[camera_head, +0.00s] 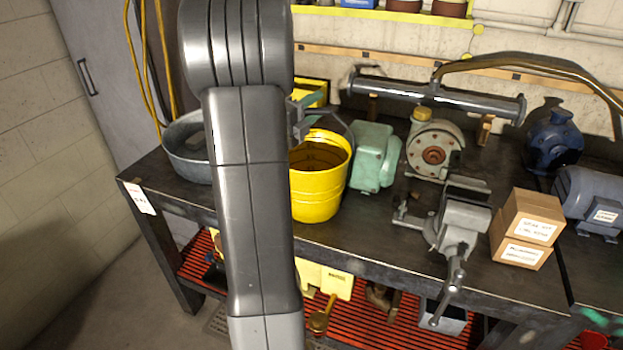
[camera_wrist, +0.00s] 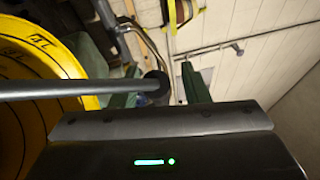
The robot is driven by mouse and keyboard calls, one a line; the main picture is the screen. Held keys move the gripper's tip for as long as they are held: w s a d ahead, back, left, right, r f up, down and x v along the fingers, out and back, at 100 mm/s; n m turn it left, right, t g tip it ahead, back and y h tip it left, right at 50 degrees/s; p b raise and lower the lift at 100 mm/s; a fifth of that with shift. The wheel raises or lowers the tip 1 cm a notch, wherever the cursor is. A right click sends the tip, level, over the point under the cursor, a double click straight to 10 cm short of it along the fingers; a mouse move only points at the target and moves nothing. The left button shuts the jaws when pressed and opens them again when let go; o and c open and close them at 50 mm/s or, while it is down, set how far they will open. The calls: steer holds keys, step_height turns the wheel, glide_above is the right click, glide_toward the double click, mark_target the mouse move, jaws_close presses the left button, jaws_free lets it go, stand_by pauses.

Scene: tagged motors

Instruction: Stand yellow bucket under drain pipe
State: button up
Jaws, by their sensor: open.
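The yellow bucket (camera_head: 320,185) stands upright on the dark bench, partly hidden by my arm. My gripper (camera_head: 303,114) is at the bucket's upper rim, mostly behind my arm in the head view. In the wrist view the bucket (camera_wrist: 14,120) fills the left edge. A grey bar (camera_wrist: 60,88), seemingly its handle, runs to a dark end between the green fingers of my open gripper (camera_wrist: 157,88). Contact cannot be told. A grey flanged pipe (camera_head: 440,94) lies along the back, and a brass-coloured pipe (camera_head: 530,66) curves at the right. Which is the drain pipe is unclear.
A grey metal tub (camera_head: 186,150) is left of my arm. A green motor (camera_head: 372,160) stands close right of the bucket. A pale pump (camera_head: 434,150), a vise (camera_head: 462,222), cardboard boxes (camera_head: 527,228) and blue motors (camera_head: 592,198) fill the right. Some front bench surface (camera_head: 375,242) is bare.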

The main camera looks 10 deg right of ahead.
jaws_close()
steer(key=shift+r, duration=0.15)
